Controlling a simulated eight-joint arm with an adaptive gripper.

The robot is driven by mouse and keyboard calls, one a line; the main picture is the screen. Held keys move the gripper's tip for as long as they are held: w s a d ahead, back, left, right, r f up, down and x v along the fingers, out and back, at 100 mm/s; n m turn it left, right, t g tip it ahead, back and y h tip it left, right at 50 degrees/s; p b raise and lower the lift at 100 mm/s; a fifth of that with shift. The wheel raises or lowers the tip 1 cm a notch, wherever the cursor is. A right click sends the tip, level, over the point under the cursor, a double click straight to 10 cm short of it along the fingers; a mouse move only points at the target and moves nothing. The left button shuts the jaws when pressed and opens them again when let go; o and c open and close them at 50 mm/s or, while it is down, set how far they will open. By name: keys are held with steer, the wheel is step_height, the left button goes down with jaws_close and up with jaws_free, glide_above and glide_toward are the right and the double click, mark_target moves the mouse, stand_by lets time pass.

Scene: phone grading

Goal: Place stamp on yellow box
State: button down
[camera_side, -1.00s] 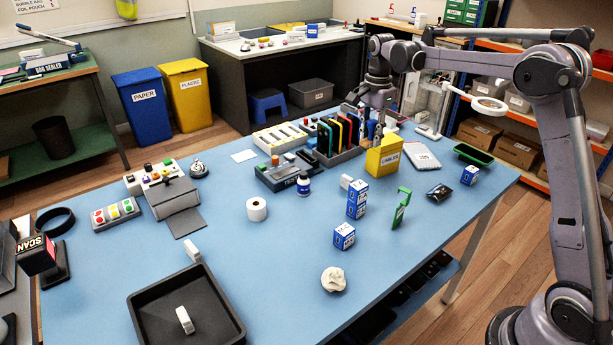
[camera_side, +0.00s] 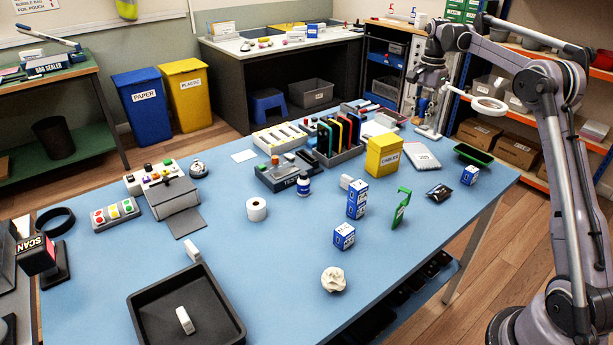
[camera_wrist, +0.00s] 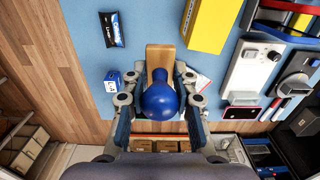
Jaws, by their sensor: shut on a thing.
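The stamp has a round blue handle (camera_wrist: 160,98) and a wooden block. In the wrist view it sits between the fingers of my gripper (camera_wrist: 157,103), which is shut on it. The yellow box (camera_side: 383,156) stands upright on the blue table near its far right side in the side view. It also shows at the top of the wrist view (camera_wrist: 208,24), apart from the stamp. In the side view my gripper (camera_side: 424,103) is beyond and to the right of the yellow box. The stamp is small and hard to make out there.
A ring lamp (camera_side: 489,106) stands near my arm.

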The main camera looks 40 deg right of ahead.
glide_above(394, 143)
step_height(394, 143, down, 4)
steer(key=shift+r, duration=0.1)
steer(key=shift+f, duration=2.05)
steer(key=shift+f, duration=0.2)
steer(key=c, duration=1.1)
jaws_free()
steer(key=shift+o, duration=0.2)
steer(key=shift+r, duration=0.1)
